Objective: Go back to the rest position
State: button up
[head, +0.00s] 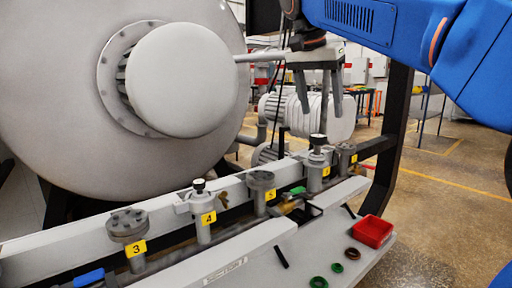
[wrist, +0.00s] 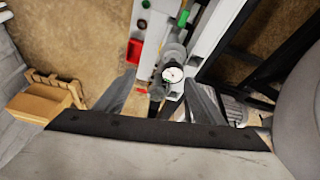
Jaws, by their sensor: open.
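My gripper (head: 319,92) hangs from my blue arm at the upper right of the head view, fingers pointing down. Its two fingers are apart with nothing between them. It is above and behind the valve row, clear of it in the head view. In the wrist view my gripper (wrist: 168,98) shows its two dark fingers at left and right. A round white-faced gauge (wrist: 173,74) shows between and beyond them, lower down; contact is not visible.
A bench rail carries numbered valves, including valve 4 (head: 202,211) and flange 3 (head: 127,226). A red bin (head: 372,232) and several rings (head: 337,267) lie on the shelf. The large furnace (head: 60,90) fills the left. Open floor (head: 440,190) lies at right.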

jog(key=s+d+f+n+y, duration=0.1)
jog(key=s+d+f+n, duration=0.2)
jog(key=s+f, duration=0.6)
jog(key=s+d+f+n+t+y, duration=0.1)
jog(key=s+d+f+n, duration=0.2)
jog(key=s+f, duration=0.6)
jog(key=s+d+f+n+t+y, duration=0.1)
jog(key=s+f, duration=0.7)
jog(key=f, duration=1.3)
jog(key=shift+s+d+f+n, duration=0.25)
jog(key=shift+s+d+n, duration=0.15)
jog(key=shift+d+n, duration=0.6)
